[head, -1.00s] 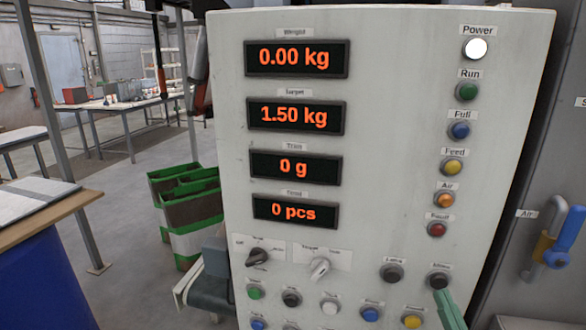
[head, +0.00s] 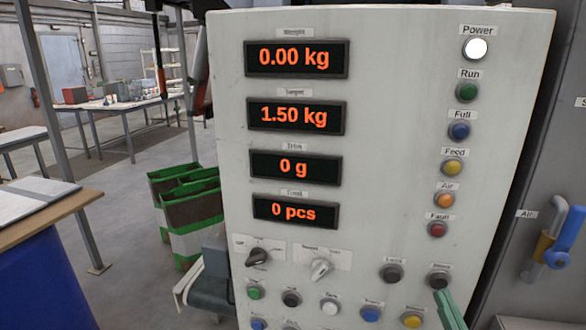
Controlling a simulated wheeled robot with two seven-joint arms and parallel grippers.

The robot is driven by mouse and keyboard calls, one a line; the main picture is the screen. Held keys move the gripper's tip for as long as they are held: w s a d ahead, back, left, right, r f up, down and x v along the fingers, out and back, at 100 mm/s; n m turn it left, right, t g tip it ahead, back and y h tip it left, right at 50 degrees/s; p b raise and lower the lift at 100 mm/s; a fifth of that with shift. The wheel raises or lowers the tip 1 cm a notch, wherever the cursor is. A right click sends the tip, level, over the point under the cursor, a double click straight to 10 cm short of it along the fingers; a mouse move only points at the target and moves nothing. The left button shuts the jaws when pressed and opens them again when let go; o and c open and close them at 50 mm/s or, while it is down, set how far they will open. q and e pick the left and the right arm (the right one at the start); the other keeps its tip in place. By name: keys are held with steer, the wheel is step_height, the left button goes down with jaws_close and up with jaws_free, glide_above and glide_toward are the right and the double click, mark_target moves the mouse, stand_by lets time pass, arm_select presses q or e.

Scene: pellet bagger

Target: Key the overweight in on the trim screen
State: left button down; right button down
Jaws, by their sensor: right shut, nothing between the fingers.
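The white control panel (head: 385,130) fills the middle of the head view. Its trim screen (head: 296,166) reads 0 g. Above it the weight screen (head: 296,59) reads 0.00 kg and the target screen (head: 296,115) reads 1.50 kg; the lowest screen (head: 295,211) reads 0 pcs. A selector knob (head: 320,268) sits below, beside a dark selector (head: 257,257). My right gripper (head: 443,297) is shut and empty, its green tip just below a dark button (head: 438,280) at the panel's lower right. I cannot tell whether they touch. My left gripper is not in view.
A dark button (head: 391,273) and rows of coloured buttons line the panel's lower part. Indicator lamps run down the right side, the power lamp (head: 476,48) white. A blue-and-yellow air valve handle (head: 566,237) is at right.

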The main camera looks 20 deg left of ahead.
steer(key=shift+w, duration=0.1)
stand_by(0.3)
steer(key=shift+w, duration=0.4)
steer(key=shift+w, duration=0.3)
stand_by(0.5)
steer(key=shift+s, duration=0.1)
steer(key=shift+s+p, duration=0.3)
steer(key=shift+s, duration=0.4)
steer(key=s+p, duration=0.2)
steer(key=s, duration=0.4)
steer(key=shift+p, duration=0.4)
